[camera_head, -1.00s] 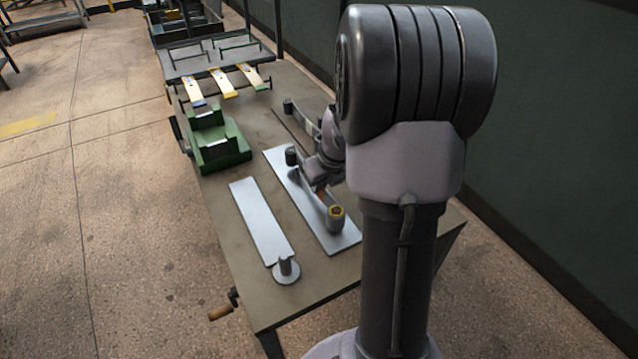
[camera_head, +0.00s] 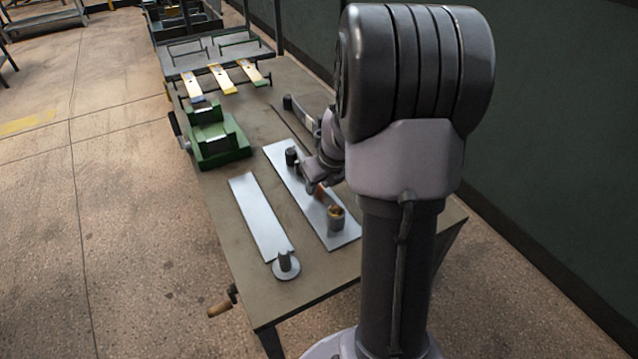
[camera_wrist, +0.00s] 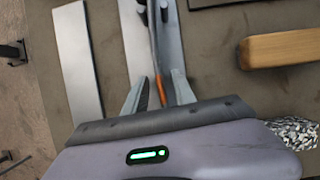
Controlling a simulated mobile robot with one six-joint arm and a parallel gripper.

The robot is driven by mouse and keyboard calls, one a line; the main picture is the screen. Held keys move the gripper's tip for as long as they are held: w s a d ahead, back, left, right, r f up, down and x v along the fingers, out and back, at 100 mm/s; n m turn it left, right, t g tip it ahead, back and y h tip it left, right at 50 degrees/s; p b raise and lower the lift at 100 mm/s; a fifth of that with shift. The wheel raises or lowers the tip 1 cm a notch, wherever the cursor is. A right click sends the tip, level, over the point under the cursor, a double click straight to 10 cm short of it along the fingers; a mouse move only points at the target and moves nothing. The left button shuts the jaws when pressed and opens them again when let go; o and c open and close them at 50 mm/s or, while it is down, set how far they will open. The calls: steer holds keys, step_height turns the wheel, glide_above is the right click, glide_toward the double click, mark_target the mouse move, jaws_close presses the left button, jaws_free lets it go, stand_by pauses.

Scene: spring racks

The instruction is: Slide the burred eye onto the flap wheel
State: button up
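My gripper (camera_head: 320,183) is low over the middle plate (camera_head: 312,208), shut on a narrow leaf with an orange-brown stretch (camera_wrist: 161,92) between the fingertips. In the wrist view its far end reaches a dark round part beside a dark post (camera_wrist: 142,12). In the head view this post (camera_head: 291,156) stands near the plate's far end. The near end of the leaf leads to a grey ring-like eye (camera_head: 336,222). The brown top of the flap wheel (camera_head: 336,209) shows above this eye, which appears to be around it. How deep the eye sits cannot be told.
A second plate (camera_head: 260,218) lies to the left, with a post on a round disc (camera_head: 286,270) at its near end. A green vise (camera_head: 218,150) stands behind. Yellow-ended leaves (camera_head: 222,78) hang on a rack. A wooden block (camera_wrist: 285,48) lies right.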

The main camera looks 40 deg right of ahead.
steer(key=p+v, duration=0.8)
steer(key=v, duration=0.9)
steer(key=shift+r, duration=0.2)
steer(key=s+a+r+n+t+y, duration=0.15)
steer(key=a+r+n, duration=0.25)
steer(key=a+n, duration=0.7)
steer(key=s+a+r+n+g, duration=0.1)
steer(key=s+a+r+n, duration=0.2)
steer(key=a+n, duration=0.85)
steer(key=s+a+n+y, duration=0.1)
steer(key=s+a+n, duration=0.5)
steer(key=n, duration=0.5)
steer(key=shift+s+a+r+t, duration=0.2)
steer(key=shift+s+a+t, duration=0.1)
steer(key=shift+a+t, duration=0.1)
steer(key=shift+d, duration=0.1)
